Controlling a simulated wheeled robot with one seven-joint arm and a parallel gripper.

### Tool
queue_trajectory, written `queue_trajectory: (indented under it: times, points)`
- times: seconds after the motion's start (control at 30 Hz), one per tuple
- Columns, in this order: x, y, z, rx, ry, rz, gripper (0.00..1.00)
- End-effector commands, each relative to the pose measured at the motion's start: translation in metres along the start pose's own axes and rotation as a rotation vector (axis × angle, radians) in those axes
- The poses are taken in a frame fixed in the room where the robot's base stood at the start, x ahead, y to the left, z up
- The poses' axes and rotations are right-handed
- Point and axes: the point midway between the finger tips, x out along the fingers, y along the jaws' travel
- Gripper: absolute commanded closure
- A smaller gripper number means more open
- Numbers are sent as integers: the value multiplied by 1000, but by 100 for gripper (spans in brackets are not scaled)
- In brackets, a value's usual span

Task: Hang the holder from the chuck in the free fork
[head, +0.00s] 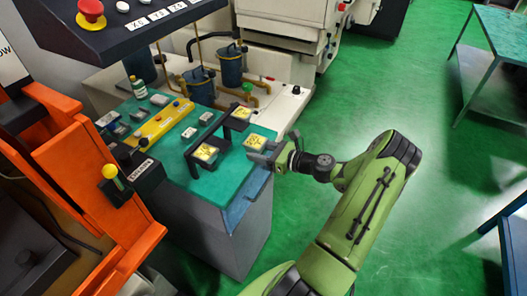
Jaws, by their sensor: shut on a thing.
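My gripper (264,152), at the end of the green arm, is shut on a holder (256,141) with a pale block and a yellow top. It is at the right edge of the teal-topped bench. Just left of it is a dark rack (222,134) with forks. A second yellow-topped holder (206,153) is at the rack's near end and a third (242,113) at its far end. The stretch between these two looks empty. The held holder is apart from the rack; its height above the bench is hard to tell. I cannot make out the chuck.
A yellow strip (162,124) and several small blocks lie on the bench left of the rack. Dark cups (230,66) and hoses stand behind. An orange frame (85,165) and a control panel (125,25) are at the left. Green floor (400,90) at the right is open.

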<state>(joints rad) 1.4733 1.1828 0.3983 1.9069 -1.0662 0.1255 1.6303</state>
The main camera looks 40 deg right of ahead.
Motion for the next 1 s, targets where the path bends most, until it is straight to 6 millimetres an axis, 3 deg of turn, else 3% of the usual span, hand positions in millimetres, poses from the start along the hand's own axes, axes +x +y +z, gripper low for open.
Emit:
queue_trajectory:
  times: [0.53, 1.0]
  points:
    - [25, 0, 5, -1, -2, 1, 94]
    - [26, 0, 5, -1, -2, 0, 94]
